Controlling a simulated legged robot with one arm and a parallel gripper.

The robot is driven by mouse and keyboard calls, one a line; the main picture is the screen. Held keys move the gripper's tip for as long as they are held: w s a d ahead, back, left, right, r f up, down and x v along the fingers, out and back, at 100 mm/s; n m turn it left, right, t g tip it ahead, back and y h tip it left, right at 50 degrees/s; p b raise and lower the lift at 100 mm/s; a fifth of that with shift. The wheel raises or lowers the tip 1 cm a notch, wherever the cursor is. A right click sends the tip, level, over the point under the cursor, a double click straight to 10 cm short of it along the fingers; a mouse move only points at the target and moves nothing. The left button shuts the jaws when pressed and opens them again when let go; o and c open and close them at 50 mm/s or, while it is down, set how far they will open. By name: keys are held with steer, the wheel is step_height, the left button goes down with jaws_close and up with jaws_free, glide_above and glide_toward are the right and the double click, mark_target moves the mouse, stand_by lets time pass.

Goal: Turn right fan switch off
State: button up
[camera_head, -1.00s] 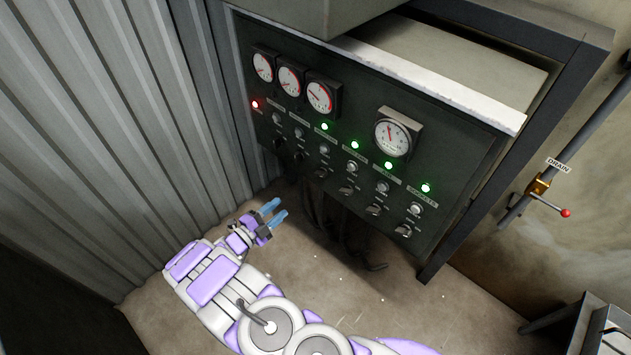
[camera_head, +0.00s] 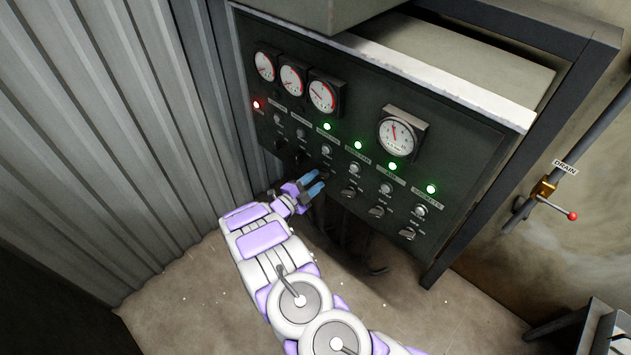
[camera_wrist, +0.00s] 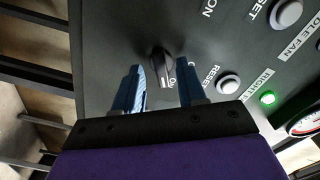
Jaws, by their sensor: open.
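The right fan switch is a dark rotary knob with a grey face (camera_wrist: 162,66) on the control panel, in line with a reset button (camera_wrist: 228,83) and a lit green lamp (camera_wrist: 268,97) beside a partly cut label reading "RIGHT F". An "ON" mark shows near the knob. My gripper (camera_wrist: 160,70) is open, its two blue fingers on either side of the knob; I cannot tell whether they touch it. In the head view my gripper (camera_head: 318,182) is at the panel's lower middle and partly covers that knob.
The panel (camera_head: 290,215) carries several more knobs, buttons, lamps and gauges (camera_head: 322,96). One lamp (camera_head: 256,104) at left is red; the others are green. A corrugated wall (camera_head: 130,120) stands at left. A drain pipe with a valve (camera_head: 545,188) is at right.

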steer(key=shift+w+d, duration=0.4)
steer(key=shift+d, duration=0.1)
jaws_close()
